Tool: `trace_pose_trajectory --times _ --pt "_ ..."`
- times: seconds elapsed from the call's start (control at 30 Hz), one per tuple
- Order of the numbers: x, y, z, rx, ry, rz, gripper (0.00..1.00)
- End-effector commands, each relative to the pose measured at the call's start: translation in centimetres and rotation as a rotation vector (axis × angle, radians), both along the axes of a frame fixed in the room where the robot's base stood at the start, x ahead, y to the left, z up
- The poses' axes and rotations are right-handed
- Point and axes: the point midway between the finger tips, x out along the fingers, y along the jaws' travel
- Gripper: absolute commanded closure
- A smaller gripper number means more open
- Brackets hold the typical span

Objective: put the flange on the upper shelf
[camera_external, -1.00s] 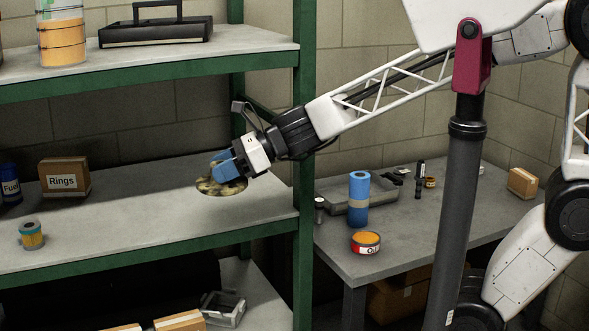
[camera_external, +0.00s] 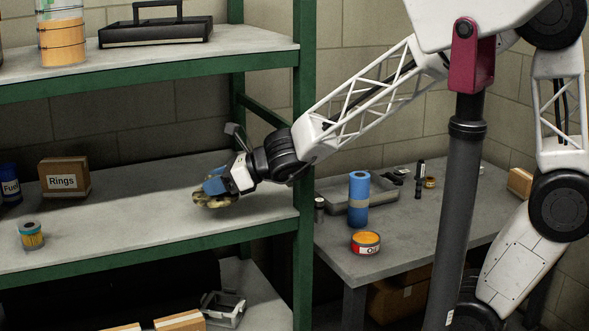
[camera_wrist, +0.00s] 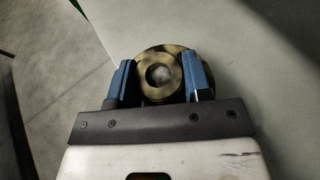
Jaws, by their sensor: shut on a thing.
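The flange, a round mottled brass-and-dark disc with a raised hub and central hole, is held between the blue fingers of my gripper (camera_external: 215,186). In the external view the flange (camera_external: 212,201) is at or just above the surface of the shelf (camera_external: 130,230) that also bears the Rings box; contact is unclear. In the wrist view both fingers of my gripper (camera_wrist: 161,78) grip opposite sides of the hub of the flange (camera_wrist: 160,54). A higher shelf (camera_external: 150,62) shows above.
On the same shelf stand the Rings box (camera_external: 64,177), a blue Fuel can (camera_external: 10,184) and a small striped container (camera_external: 31,235). The shelf's middle is clear. A green upright (camera_external: 304,120) stands right of my gripper. A black toolbox (camera_external: 156,29) sits on the higher shelf.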

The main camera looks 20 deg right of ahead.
Motion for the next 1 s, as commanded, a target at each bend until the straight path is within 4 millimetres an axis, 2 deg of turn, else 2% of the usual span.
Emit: trace_pose_trajectory --times 0.27,0.47,1.0 --pt "0.1 0.1 0.1 0.001 -0.001 0.001 0.94" --pt "1.0 1.0 -0.1 0.001 -0.001 0.001 0.94" --pt "5.9 5.3 -0.7 0.0 0.0 0.002 0.94"
